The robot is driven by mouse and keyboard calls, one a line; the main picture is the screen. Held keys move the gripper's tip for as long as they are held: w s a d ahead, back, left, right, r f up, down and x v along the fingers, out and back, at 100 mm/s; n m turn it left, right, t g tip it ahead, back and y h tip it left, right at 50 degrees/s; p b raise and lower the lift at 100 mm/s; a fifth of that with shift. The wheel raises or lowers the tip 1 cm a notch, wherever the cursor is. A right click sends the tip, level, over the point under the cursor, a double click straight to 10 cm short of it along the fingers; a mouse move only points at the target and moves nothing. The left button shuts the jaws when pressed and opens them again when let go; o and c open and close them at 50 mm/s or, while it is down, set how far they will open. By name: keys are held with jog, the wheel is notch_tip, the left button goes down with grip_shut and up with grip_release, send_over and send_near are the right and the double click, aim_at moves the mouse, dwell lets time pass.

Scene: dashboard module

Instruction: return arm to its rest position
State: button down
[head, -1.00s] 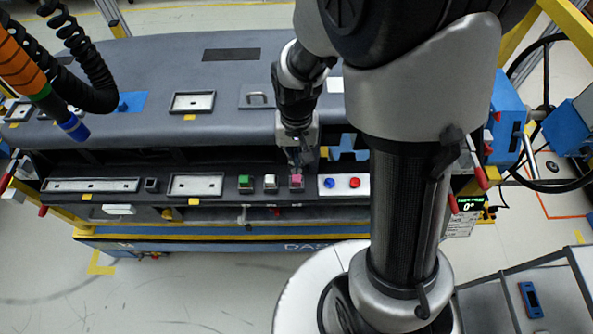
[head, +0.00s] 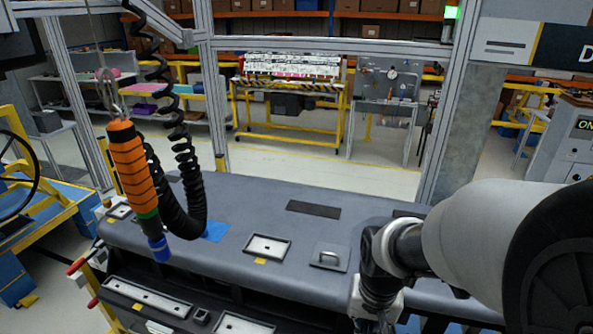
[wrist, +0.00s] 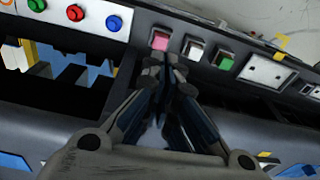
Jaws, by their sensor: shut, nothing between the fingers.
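My gripper (wrist: 166,66) is shut and empty in the wrist view. Its fingertips are just below the pink button (wrist: 160,40) in the picture; I cannot tell whether they touch it. The white button (wrist: 194,50) and the green button (wrist: 223,61) sit to the right of the pink one. In the head view my arm comes in from the right and reaches down over the dashboard module (head: 200,260). The fingertips are cut off by the bottom edge there.
A white panel (wrist: 93,9) with red, blue and green buttons is at the wrist view's upper left. An orange tool (head: 133,177) hangs on a coiled black cable left of my arm. A metal handle (head: 329,257) stands on the module's top, near my arm.

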jog(key=s+r+n+t+b, duration=0.2)
jog(key=s+b, duration=0.6)
jog(key=s, duration=0.5)
jog(key=shift+r+n+t+b, duration=0.3)
jog(key=shift+r+t+b, duration=0.1)
jog(key=shift+r+t, duration=0.4)
